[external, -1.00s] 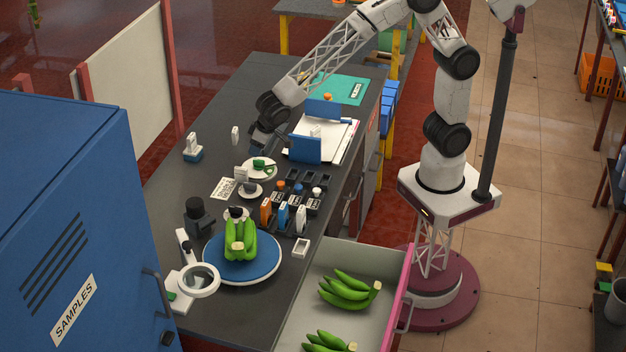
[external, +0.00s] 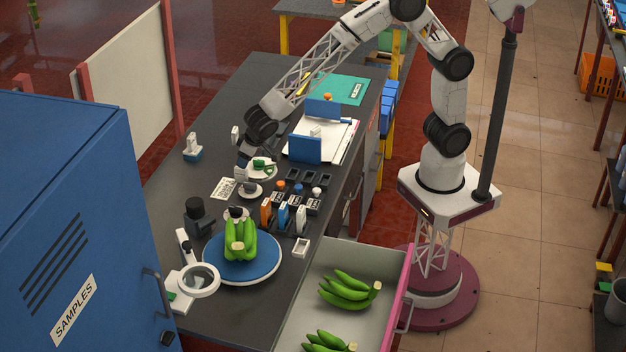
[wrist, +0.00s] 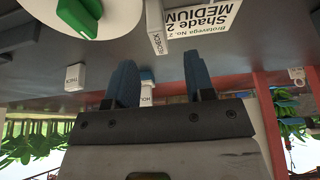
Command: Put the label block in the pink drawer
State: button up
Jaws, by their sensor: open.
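Several small white label blocks stand on the dark bench, and I cannot tell which one the task means. One marked RECHECK (wrist: 157,30) stands beside the shade card and shows in the external view (external: 240,173). Another, its word partly hidden (wrist: 74,77), stands farther back (external: 235,133). A third (wrist: 147,92), on a blue base (external: 192,150), appears between my fingers in the wrist view but stands well beyond them. My gripper (external: 243,158) is open and empty, low over the bench near the RECHECK block. The pink drawer (external: 408,275) is pulled out, with green bananas inside.
The shade card (external: 223,188) lies beside a white dish (external: 262,174) holding a green item.

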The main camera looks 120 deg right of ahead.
aim_at(241, 175)
jog(key=shift+f, duration=0.25)
jog(key=shift+x, duration=2.6)
jog(key=shift+d, duration=0.1)
grip_shut()
